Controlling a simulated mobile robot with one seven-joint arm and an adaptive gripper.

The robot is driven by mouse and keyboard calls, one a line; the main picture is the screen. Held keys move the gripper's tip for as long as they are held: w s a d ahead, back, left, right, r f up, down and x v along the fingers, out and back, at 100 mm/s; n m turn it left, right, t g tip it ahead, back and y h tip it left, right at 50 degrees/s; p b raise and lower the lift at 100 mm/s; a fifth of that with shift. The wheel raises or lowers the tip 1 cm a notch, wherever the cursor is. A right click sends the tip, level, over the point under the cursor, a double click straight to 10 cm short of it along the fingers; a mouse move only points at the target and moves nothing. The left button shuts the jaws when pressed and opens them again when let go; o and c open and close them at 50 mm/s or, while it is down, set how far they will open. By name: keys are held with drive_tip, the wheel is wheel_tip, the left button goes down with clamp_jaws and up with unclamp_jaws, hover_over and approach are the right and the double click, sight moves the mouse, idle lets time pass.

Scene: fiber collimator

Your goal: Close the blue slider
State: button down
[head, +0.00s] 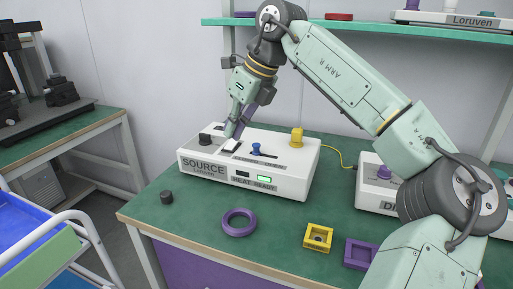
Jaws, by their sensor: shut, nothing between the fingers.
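The blue slider (256,149) is a small blue knob on top of the white SOURCE box (300,176). A dark slot runs from it toward the right, so the knob sits near the slot's left end. Small lettering in front of the slot is too small to read surely. My gripper (231,136) is shut and empty, pointing down over the box top, to the left of the blue slider. It appears apart from the knob. The fingertips are small here, and whether they touch the box top cannot be told.
On the box are a black knob (205,138), a yellow knob (296,137) and a lit green HEAT READY display (264,179). A purple ring (239,229), a yellow square holder (318,236) and a black cylinder (166,197) lie on the green bench (185,226).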

sight(263, 159)
drive_tip(key=w+d+m+h, duration=0.2)
drive_tip(key=d+h, duration=0.1)
drive_tip(key=d, duration=0.9)
drive_tip(key=x, duration=0.9)
drive_tip(key=shift+w+a+f, duration=0.1)
drive_tip(key=shift+a+f, duration=0.05)
drive_tip(key=shift+f, duration=0.05)
drive_tip(key=shift+w+a+r+p, duration=0.15)
drive_tip(key=shift+w+a+p, duration=0.2)
drive_tip(key=shift+w+a, duration=0.35)
drive_tip(key=shift+w+a+r+p, duration=0.1)
drive_tip(key=shift+w+a+p, duration=0.25)
drive_tip(key=shift+w+a, duration=0.4)
